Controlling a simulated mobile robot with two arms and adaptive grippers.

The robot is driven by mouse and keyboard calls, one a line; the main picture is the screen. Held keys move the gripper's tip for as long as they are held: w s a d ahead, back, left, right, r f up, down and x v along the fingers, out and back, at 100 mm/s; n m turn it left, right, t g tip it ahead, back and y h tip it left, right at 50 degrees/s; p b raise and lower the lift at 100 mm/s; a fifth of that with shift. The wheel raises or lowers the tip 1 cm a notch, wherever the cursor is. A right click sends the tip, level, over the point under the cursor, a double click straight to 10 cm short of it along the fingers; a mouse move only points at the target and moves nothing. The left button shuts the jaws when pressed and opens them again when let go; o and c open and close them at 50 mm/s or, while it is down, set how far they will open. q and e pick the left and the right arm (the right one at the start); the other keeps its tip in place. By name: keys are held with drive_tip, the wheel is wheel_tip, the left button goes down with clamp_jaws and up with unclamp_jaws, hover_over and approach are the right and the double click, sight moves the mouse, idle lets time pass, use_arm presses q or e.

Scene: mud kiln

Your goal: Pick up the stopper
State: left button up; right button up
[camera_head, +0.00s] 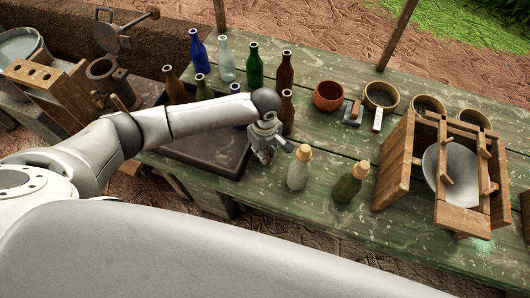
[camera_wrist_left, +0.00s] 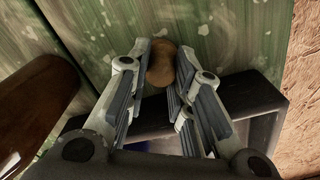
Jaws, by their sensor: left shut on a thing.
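My left gripper (camera_head: 264,158) is low over the right edge of the dark tray, just left of the clear bottle. In the left wrist view the same gripper (camera_wrist_left: 160,72) has its two fingers closed on a round brown stopper (camera_wrist_left: 161,62), held at the fingertips. I cannot make out this stopper in the head view, where the fingers hide it. Two bottles stand to the right with tan stoppers on top: a clear bottle (camera_head: 298,174) and a green bottle (camera_head: 347,187). My right gripper is not in view.
The dark tray (camera_head: 205,150) lies on the green table (camera_head: 300,226). Brown bottles (camera_head: 286,110) stand close behind the gripper, and one (camera_wrist_left: 35,105) shows at left in the left wrist view. A wooden rack (camera_head: 397,165) with a plate stands on the right.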

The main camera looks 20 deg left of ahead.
use_arm(q)
drive_tip(key=s+a+r+b, duration=0.1)
drive_tip(key=s+a+r, duration=0.1)
drive_tip(key=s+r, duration=0.4)
drive_tip(key=s+a+r, duration=0.2)
drive_tip(key=s+r, duration=0.3)
drive_tip(key=s, duration=0.2)
drive_tip(key=shift+a+r+b, duration=0.35)
drive_tip(key=shift+b, duration=0.05)
idle(0.6)
